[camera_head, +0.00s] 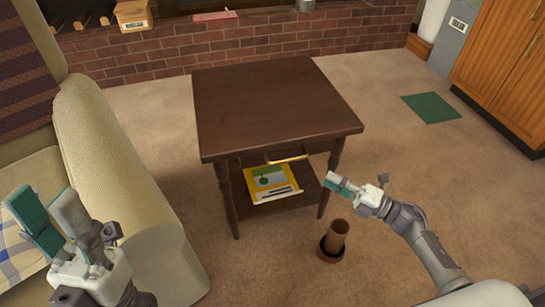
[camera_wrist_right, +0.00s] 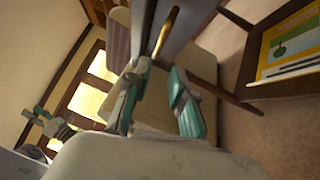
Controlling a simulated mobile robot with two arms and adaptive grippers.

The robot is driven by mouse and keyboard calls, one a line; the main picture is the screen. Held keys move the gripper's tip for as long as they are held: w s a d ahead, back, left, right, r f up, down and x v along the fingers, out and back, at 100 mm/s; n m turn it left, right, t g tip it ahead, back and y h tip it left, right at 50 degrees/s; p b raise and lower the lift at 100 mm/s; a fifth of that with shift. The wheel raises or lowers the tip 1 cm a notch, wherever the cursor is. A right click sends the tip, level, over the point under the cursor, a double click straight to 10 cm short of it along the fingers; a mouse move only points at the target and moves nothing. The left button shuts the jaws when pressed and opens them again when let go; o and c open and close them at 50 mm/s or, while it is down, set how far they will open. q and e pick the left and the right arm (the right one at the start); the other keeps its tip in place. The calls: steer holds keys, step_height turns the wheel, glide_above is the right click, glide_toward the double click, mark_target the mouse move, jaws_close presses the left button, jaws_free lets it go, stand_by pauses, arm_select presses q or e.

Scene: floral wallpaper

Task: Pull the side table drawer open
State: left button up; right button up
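The dark brown side table (camera_head: 270,100) stands upright in the middle of the head view. Its drawer front is a narrow dark band under the top and looks closed. A brass handle (camera_head: 287,155) sits on that front; in the right wrist view the handle (camera_wrist_right: 166,32) is a gold bar beyond the fingertips. My right gripper (camera_head: 335,181) is to the right of the handle and apart from it. In the wrist view its fingers (camera_wrist_right: 160,74) are spread with nothing between them. My left gripper (camera_head: 42,202) is open and empty at the lower left, far from the table.
A yellow book (camera_head: 268,180) lies on the table's lower shelf. A brown cylindrical pot (camera_head: 334,238) stands on the floor below my right gripper. A beige sofa (camera_head: 125,170) is on the left. A green mat (camera_head: 432,107) lies at right.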

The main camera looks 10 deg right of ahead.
mark_target(290, 159)
steer(key=b+x, duration=0.2)
steer(key=x, duration=1.1)
steer(key=shift+b, duration=0.3)
steer(key=shift+c, duration=0.2)
jaws_close()
